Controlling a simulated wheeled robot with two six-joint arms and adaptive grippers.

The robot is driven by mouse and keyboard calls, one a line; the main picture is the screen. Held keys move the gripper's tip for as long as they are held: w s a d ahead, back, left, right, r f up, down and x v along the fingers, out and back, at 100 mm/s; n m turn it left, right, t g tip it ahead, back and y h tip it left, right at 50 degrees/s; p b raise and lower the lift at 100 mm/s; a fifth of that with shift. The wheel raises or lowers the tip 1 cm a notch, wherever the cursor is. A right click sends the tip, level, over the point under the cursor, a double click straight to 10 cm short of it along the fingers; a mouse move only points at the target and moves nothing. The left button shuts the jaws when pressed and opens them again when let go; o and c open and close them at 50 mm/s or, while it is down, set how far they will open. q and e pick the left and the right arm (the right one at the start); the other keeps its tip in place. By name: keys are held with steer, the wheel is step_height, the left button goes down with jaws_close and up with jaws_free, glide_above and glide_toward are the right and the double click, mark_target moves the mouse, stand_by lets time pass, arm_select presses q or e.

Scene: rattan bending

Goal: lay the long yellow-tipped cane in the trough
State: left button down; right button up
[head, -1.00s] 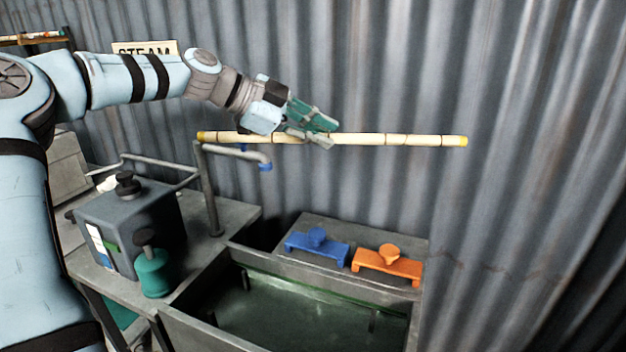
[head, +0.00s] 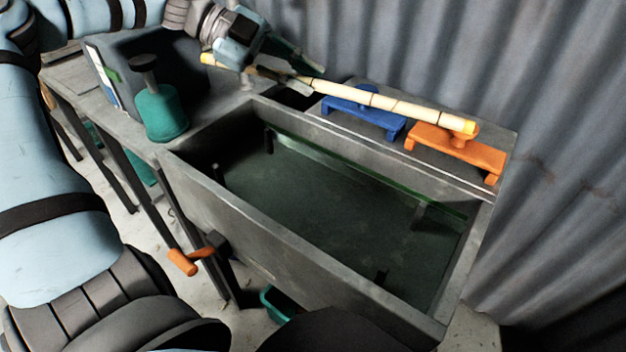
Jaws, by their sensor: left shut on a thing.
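The long yellow-tipped cane (head: 389,103) is pale with yellow ends and dark joint bands. My left gripper (head: 303,80) is shut on it, left of its middle. The cane slants down to the right in the picture and overlaps the back ledge and the blue and orange pieces. Its height above them is hard to tell. The grey trough (head: 270,237) lies in front, with dark greenish liquid or floor inside and several small posts. No cane shows in it. My right gripper is not in view.
A blue bracket (head: 366,119) and an orange bracket (head: 456,153) stand on the ledge behind the trough. A teal bottle with a dark knob (head: 162,113) stands on the bench at left. An orange-handled crank (head: 183,262) sticks out at the trough's front. Corrugated wall closes the back.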

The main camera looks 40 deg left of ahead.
arm_select(q)
steer(key=m+g+b, duration=0.2)
steer(key=b, duration=0.2)
glide_above(303, 212)
step_height(303, 212, down, 9)
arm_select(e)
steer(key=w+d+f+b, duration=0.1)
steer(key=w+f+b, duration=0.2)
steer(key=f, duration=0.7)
arm_select(q)
steer(key=shift+h, duration=0.4)
step_height(303, 212, down, 19)
steer(key=b, duration=0.4)
steer(key=shift+d, duration=0.15)
steer(key=shift+f, duration=0.1)
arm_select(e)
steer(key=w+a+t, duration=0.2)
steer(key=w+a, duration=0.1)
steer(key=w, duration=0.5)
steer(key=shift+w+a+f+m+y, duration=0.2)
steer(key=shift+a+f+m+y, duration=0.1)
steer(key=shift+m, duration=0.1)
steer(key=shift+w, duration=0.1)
arm_select(q)
steer(key=shift+f+b, duration=0.25)
steer(key=shift+b, duration=0.35)
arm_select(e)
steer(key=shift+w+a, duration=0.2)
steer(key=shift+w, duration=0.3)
